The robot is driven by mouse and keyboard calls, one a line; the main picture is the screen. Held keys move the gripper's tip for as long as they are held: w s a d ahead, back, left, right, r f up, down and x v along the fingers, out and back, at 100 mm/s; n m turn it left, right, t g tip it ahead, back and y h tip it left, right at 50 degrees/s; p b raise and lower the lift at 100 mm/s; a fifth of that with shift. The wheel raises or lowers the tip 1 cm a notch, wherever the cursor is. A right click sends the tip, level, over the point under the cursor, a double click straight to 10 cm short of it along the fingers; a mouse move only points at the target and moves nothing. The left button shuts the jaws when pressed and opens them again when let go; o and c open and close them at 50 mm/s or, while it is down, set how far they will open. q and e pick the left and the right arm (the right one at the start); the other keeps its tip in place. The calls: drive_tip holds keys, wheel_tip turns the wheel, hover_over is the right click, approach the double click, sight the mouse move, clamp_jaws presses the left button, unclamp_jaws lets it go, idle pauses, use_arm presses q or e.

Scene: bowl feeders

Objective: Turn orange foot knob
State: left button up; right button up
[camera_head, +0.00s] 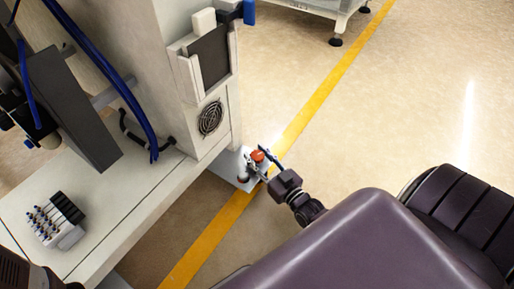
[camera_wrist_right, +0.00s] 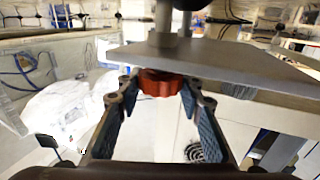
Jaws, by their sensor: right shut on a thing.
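The orange foot knob (camera_head: 258,156) sits at a small grey metal plate (camera_head: 229,168) low at the corner of the machine, near the floor. My right gripper (camera_head: 262,162) reaches it from the lower right. In the right wrist view, the orange knob (camera_wrist_right: 160,83) has a ridged edge and sits against the plate (camera_wrist_right: 225,62), with a metal rod beyond it. The right gripper's two fingers (camera_wrist_right: 158,92) are on either side of the knob, shut on it. My left gripper is not in view.
The pale machine cabinet (camera_head: 150,60) with a round fan vent (camera_head: 210,118) stands just left of the knob. A yellow floor line (camera_head: 310,104) runs past the plate. Open floor (camera_head: 400,110) lies to the right. Another machine's feet (camera_head: 336,41) show at the top.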

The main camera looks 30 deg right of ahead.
drive_tip(key=o, duration=1.2)
drive_tip(key=s, duration=1.2)
drive_tip(key=shift+d, duration=0.2)
drive_tip(key=shift+s, duration=0.1)
